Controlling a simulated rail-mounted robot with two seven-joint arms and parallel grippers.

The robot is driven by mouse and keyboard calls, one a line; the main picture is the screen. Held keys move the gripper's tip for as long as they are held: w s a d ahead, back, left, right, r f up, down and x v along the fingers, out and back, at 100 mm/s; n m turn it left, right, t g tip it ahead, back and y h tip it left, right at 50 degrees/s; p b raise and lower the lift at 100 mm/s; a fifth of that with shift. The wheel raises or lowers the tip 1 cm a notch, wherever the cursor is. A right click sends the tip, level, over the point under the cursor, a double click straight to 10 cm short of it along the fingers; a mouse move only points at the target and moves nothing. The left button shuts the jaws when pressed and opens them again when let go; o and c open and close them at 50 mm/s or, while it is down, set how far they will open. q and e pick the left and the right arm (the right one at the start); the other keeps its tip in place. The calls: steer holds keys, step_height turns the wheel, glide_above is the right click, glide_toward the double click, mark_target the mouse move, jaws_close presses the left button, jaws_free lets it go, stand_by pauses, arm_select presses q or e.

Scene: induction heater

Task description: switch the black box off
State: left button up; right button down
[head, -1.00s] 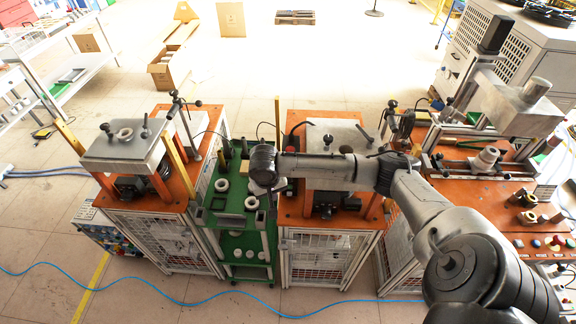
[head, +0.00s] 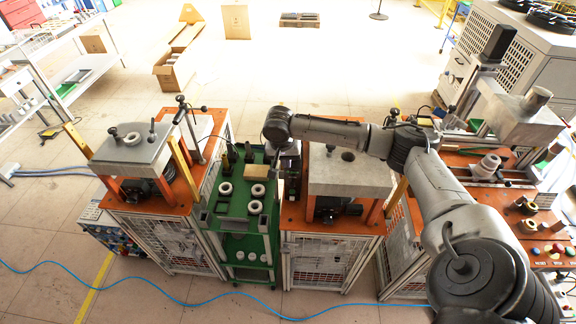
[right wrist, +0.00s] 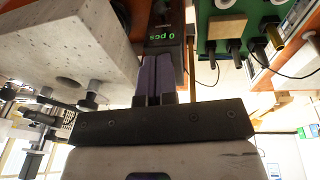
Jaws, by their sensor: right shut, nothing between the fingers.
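The black box (right wrist: 168,22) shows at the top middle of the right wrist view. Its display is lit and reads "0 pcs" in green. My right gripper (right wrist: 152,62) has its two fingers together and nothing between them. The fingertips point at the box and overlap its lower part in this view; I cannot tell whether they touch it. No switch on the box can be made out. In the head view my right gripper (head: 291,178) is at the left edge of the middle orange table, and I cannot make out the box there. My left gripper is not in view.
A grey block (right wrist: 62,45) is close to the left of the fingers in the right wrist view. The green stand (head: 232,222) with white rings is left of the gripper in the head view. The middle orange table (head: 345,228) carries a grey press block (head: 350,178).

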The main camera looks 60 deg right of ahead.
mark_target(292, 184)
steer(key=f, duration=0.3)
steer(key=d+f, duration=0.1)
steer(key=f, duration=0.2)
steer(key=d+f, duration=0.1)
steer(key=f, duration=0.3)
steer(key=shift+s, duration=0.2)
steer(key=shift+d+f, duration=0.15)
steer(key=shift+f, duration=0.9)
